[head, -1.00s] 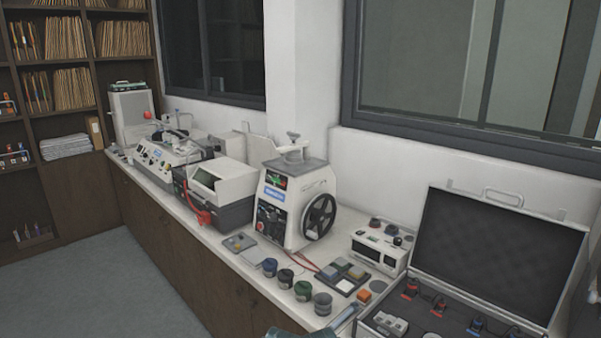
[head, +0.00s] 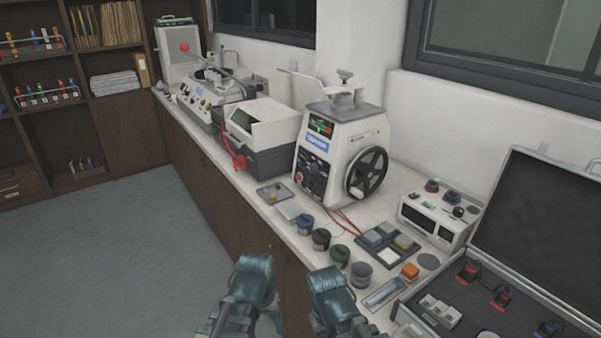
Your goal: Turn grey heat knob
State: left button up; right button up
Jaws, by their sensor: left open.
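The mounting press (head: 342,150) is a white machine on the bench, with a black handwheel (head: 367,173) on its right side. Its front has a lit display (head: 321,126), a blue label, and a dark lower panel (head: 312,172) with small controls. The grey heat knob is too small to tell apart there. My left gripper (head: 250,283), teal, is low in the picture in front of the bench, open, empty and well apart from the press. My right gripper (head: 334,296), also teal, is beside it at the bench's front edge; its jaws cannot be made out.
Several dark jars (head: 339,256) stand along the bench's front edge between my grippers and the press. A small tray (head: 272,194) and red cables lie near it. A white box with knobs (head: 436,222) and an open black case (head: 535,220) are at right. The floor at left is clear.

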aim_at(310, 169)
pick_arm(q)
jog(key=w+f+n+t+h+b, duration=0.1)
jog(key=w+f+n+h+b, duration=0.2)
jog(key=w+n, duration=0.35)
jog(key=w+r+n+t+h, duration=0.2)
jog(key=w+r+n+h, duration=0.1)
jog(key=w, duration=0.6)
jog(key=w+d+r+n+t+h, duration=0.1)
jog(key=w+r+n+t+h, duration=0.1)
jog(key=w+r+n, duration=0.4)
jog(key=w+d+r+n+t+h, duration=0.1)
jog(key=w+r+n, duration=0.4)
jog(key=w, duration=0.6)
jog(key=shift+w+d+n+t+h, duration=0.15)
jog(key=shift+n+t+h, duration=0.2)
jog(key=shift+h, duration=0.35)
jog(key=shift+w+d+n+t+h, duration=0.15)
jog(key=shift+n+t+h, duration=0.2)
jog(key=shift+h, duration=0.35)
jog(key=w+a+r+n+t+h, duration=0.2)
jog(key=w+a+r+n+t, duration=0.15)
jog(key=w+r+n, duration=0.35)
jog(key=x, duration=1.3)
jog(key=shift+d+f, duration=0.2)
jog(key=shift+d, duration=0.25)
grip_shut()
